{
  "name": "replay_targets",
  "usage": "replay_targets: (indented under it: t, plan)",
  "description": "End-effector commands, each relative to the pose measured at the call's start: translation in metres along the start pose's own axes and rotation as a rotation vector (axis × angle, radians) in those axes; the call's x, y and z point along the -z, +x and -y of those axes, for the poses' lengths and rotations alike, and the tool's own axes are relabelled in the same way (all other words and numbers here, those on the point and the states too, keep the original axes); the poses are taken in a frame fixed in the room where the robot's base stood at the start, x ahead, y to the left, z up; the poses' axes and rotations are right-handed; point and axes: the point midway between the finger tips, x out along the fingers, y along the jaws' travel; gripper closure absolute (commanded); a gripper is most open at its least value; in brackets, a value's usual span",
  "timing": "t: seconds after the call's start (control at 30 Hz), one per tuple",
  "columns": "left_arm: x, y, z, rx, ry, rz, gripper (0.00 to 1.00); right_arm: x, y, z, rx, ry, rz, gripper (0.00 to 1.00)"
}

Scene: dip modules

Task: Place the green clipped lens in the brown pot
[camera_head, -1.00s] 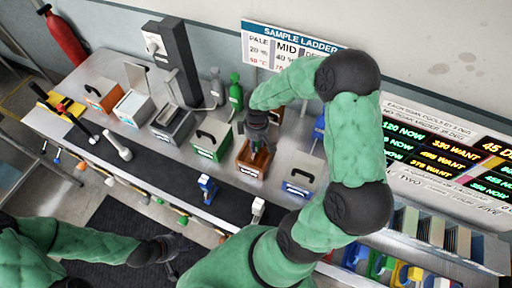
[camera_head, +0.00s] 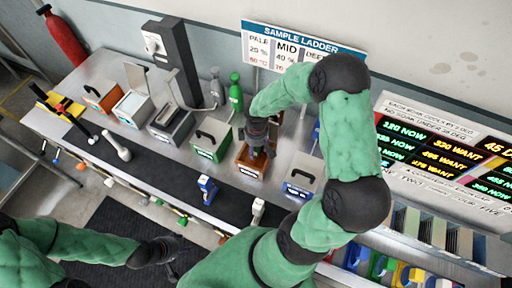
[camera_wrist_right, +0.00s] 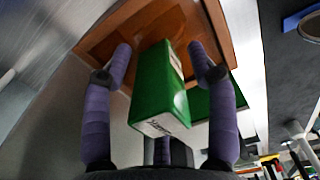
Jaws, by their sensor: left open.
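The brown pot (camera_head: 250,165) stands on the steel counter in the head view, to the right of the green-fronted pot. My right gripper (camera_head: 256,150) is over it, pointing down, and hides much of its opening. In the right wrist view a green block (camera_wrist_right: 160,92), apparently the green clipped lens, lies between my right fingers (camera_wrist_right: 161,55), with the brown pot (camera_wrist_right: 105,42) behind it. The fingers stand apart with gaps on both sides of the block. How deep it sits is unclear. My left gripper (camera_head: 165,252) is open and empty at the lower left, away from the counter.
The green-fronted pot (camera_head: 208,142) is left of the brown pot and a blue-labelled pot (camera_head: 303,178) is right of it. A green bottle (camera_head: 236,92) stands behind. A blue clip-like item (camera_head: 207,189) and a white one (camera_head: 258,209) stand along the front dark strip.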

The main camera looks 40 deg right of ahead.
Motion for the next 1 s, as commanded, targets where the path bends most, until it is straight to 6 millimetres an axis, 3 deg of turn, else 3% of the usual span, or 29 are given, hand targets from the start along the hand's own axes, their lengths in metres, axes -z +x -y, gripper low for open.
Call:
replay_targets:
  t: [0.27, 0.7, 1.0]
  plan:
    - [0.0, -0.005, -0.002, 0.0, 0.0, 0.0, 0.38, 0.001, -0.013, -0.001, -0.003, 0.001, -0.002, 0.42]
    - [-0.001, -0.012, -0.004, 0.0, 0.0, 0.0, 0.38, 0.001, -0.097, -0.001, -0.003, -0.001, -0.003, 0.42]
    - [-0.001, -0.014, -0.005, 0.0, 0.0, 0.0, 0.38, 0.0, -0.123, 0.0, -0.001, -0.001, 0.0, 0.42]
